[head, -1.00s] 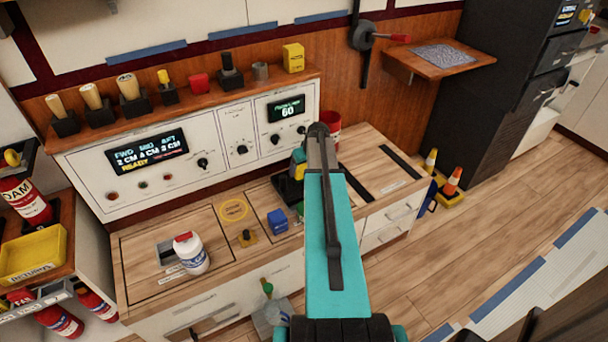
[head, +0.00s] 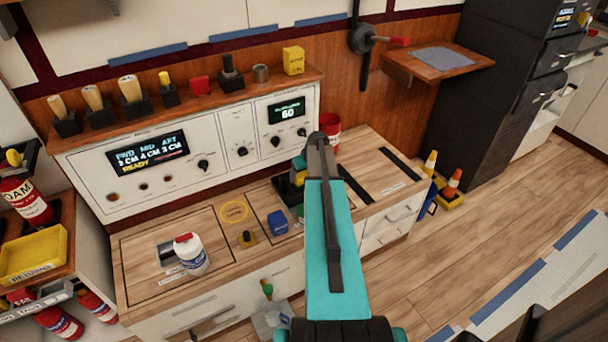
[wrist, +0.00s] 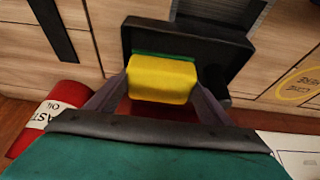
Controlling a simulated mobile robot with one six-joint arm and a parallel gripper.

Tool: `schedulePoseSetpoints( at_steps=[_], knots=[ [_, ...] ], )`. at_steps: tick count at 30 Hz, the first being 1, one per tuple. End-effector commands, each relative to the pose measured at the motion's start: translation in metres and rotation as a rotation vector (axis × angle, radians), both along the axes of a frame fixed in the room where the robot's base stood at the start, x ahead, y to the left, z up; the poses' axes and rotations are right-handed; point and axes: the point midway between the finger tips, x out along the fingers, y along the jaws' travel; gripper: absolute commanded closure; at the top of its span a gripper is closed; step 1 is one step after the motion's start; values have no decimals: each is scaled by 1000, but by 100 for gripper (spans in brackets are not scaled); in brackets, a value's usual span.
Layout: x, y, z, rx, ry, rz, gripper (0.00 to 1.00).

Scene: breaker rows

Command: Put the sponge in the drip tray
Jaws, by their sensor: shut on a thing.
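My gripper (wrist: 158,92) is shut on the sponge (wrist: 160,80), a yellow block with a green layer along its far side. In the wrist view the sponge lies over the near part of the black drip tray (wrist: 238,48), between my two fingers. I cannot tell whether it touches the tray floor. In the head view my arm hides most of the gripper; a yellow bit of the sponge (head: 300,178) shows left of the arm. The dark tray (head: 284,188) shows partly on the wooden counter beside it.
A red waste-oil can (wrist: 42,118) stands close to my gripper; it also shows behind my arm in the head view (head: 332,134). A control panel (head: 225,145) rises behind.

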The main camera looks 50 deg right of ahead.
Motion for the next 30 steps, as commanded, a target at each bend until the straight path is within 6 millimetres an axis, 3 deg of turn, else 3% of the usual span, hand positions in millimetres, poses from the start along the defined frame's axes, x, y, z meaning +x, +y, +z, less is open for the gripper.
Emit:
schedulePoseSetpoints(
  at_steps=[1,14,15,17,30],
  knots=[
    [-4,4,-18,21,17,-1,47],
    [-4,3,-25,22,17,-3,48],
    [-4,3,-25,22,17,-3,20],
    [-3,3,-25,22,17,-3,10],
    [-5,2,-25,21,18,-6,8]
  ],
)
